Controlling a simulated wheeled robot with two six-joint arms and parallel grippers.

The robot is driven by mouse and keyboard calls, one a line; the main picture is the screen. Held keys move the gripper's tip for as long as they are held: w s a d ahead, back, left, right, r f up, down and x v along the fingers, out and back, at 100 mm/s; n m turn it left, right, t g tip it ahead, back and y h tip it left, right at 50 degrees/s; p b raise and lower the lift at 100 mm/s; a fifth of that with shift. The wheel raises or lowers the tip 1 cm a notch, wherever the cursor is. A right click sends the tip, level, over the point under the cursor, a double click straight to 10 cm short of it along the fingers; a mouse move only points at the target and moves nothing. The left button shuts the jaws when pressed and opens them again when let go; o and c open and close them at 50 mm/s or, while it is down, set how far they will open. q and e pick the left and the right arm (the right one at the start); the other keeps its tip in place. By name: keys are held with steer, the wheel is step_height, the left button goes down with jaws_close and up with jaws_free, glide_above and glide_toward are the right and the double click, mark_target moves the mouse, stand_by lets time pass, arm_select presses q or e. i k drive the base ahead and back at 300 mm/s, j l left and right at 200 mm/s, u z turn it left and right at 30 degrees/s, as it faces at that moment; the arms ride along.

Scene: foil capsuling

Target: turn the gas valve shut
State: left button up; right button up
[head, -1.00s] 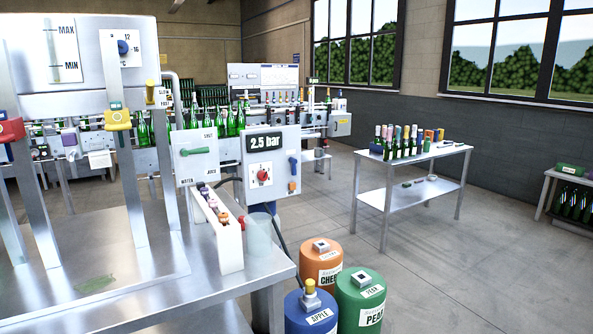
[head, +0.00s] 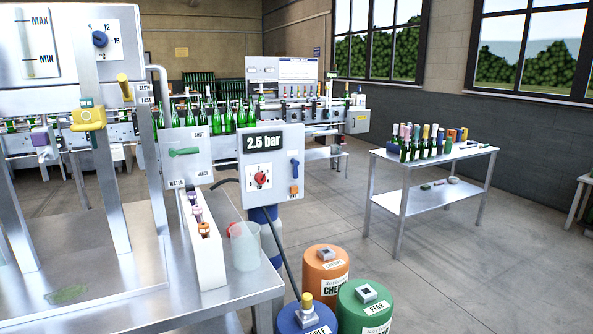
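No label on the box reads as gas, so I cannot tell for sure which of these is the gas valve. A black hose (head: 287,258) runs down from near the box toward the kegs. Neither of my grippers is in view.
A smaller box (head: 203,161) with a level green handle, marked shut, water and juice, stands left. A white bin (head: 208,262) and clear beaker (head: 245,252) are on the bench. Orange (head: 325,272), green (head: 364,308) and blue (head: 305,318) kegs stand below.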

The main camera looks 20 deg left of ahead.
mark_target(295, 162)
steer(key=i+l+u, duration=0.25)
steer(key=i+l, duration=0.45)
steer(key=i+l+u, duration=0.25)
steer(key=i+l, duration=0.5)
